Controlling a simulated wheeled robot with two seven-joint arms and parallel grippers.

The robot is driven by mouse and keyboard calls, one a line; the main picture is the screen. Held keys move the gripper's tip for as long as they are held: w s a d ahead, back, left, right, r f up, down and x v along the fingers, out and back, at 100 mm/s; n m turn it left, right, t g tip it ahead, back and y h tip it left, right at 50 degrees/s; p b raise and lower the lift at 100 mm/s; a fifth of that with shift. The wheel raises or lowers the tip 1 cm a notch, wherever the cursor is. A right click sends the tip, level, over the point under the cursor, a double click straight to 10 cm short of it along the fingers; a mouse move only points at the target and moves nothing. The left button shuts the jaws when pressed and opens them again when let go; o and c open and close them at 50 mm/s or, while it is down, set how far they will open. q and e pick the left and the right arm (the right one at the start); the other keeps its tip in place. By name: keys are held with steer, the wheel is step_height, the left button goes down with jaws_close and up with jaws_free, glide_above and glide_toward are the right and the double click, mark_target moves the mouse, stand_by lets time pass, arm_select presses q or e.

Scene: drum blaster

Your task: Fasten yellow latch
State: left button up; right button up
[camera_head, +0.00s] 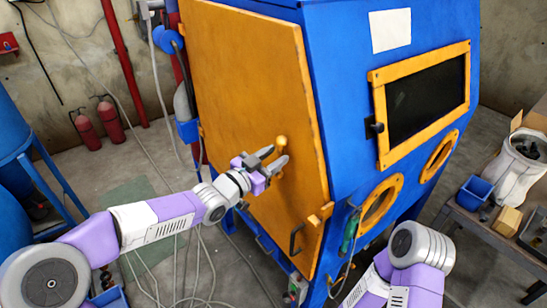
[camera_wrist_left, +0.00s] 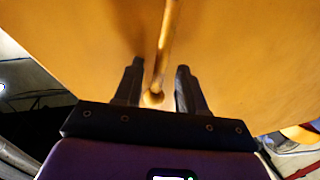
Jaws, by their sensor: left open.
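The yellow latch handle (camera_head: 281,143) is on the broad yellow door (camera_head: 250,70) of the blue cabinet, which looks shut. In the left wrist view the handle is a yellow bar (camera_wrist_left: 166,42) with a rounded end, lying between my two dark fingers. My left gripper (camera_head: 271,160) is open at the handle, with a finger on either side; it also shows in the wrist view (camera_wrist_left: 159,68). I see gaps between the bar and both fingers. Fingers partly cover the handle's lower part in the head view. My right gripper is out of view.
A dark pull handle (camera_head: 296,238) and a small yellow catch (camera_head: 322,213) sit at the door's lower right. A bench (camera_head: 480,228) with a blue bin (camera_head: 474,192) stands at right. Cables (camera_head: 190,260) lie on the floor below my left arm.

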arm_select(q)
steer(key=shift+w+d, duration=0.1)
jaws_close()
stand_by(0.4)
